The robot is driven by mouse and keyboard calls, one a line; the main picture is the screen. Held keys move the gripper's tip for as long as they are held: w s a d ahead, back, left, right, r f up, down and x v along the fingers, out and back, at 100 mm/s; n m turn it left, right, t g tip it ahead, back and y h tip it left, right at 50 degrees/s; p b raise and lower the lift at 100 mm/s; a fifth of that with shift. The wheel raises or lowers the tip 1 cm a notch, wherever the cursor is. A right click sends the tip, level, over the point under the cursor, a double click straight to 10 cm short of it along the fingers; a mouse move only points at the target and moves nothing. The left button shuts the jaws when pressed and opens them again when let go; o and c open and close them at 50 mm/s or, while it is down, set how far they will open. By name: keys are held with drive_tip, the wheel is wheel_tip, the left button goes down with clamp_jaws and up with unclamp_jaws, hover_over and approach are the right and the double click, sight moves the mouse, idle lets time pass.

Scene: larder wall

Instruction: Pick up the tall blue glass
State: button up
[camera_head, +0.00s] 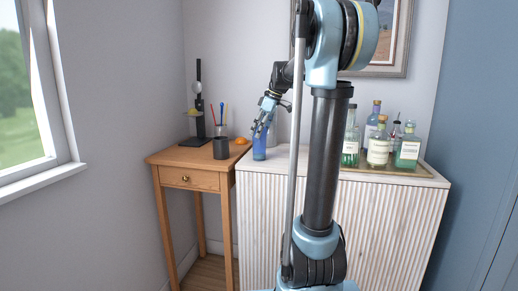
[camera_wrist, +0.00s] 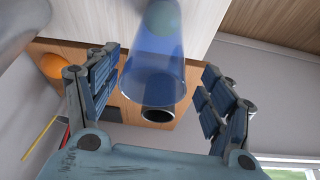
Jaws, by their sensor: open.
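The tall blue glass (camera_head: 259,149) is translucent and stands at the left end of the white ribbed cabinet's top (camera_head: 290,157). My gripper (camera_head: 265,122) is at the upper part of the glass in the head view, pointing down and to the left. In the wrist view the glass (camera_wrist: 155,72) lies between the two spread fingers of my gripper (camera_wrist: 160,66), with its open rim toward the camera. A gap shows on each side, wider on the right. My gripper is open and holds nothing. My arm hides part of the cabinet top.
A wooden side table (camera_head: 183,158) stands left of the cabinet. It bears a dark cup (camera_head: 221,148), an orange (camera_head: 240,141) and a black stand (camera_head: 199,110). Several bottles (camera_head: 378,146) stand on a tray (camera_head: 422,172) at the cabinet's right. A window (camera_head: 22,95) is at far left.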

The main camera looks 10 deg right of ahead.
sight(256, 140)
drive_tip(key=x, duration=0.4)
drive_tip(key=shift+w+d+f, duration=0.1)
drive_tip(key=shift+w+f, duration=0.05)
drive_tip(key=shift+w, duration=0.25)
drive_tip(key=shift+a+f, duration=0.2)
drive_tip(key=shift+f, duration=0.35)
drive_tip(key=shift+c, duration=0.6)
drive_tip(key=c, duration=1.3)
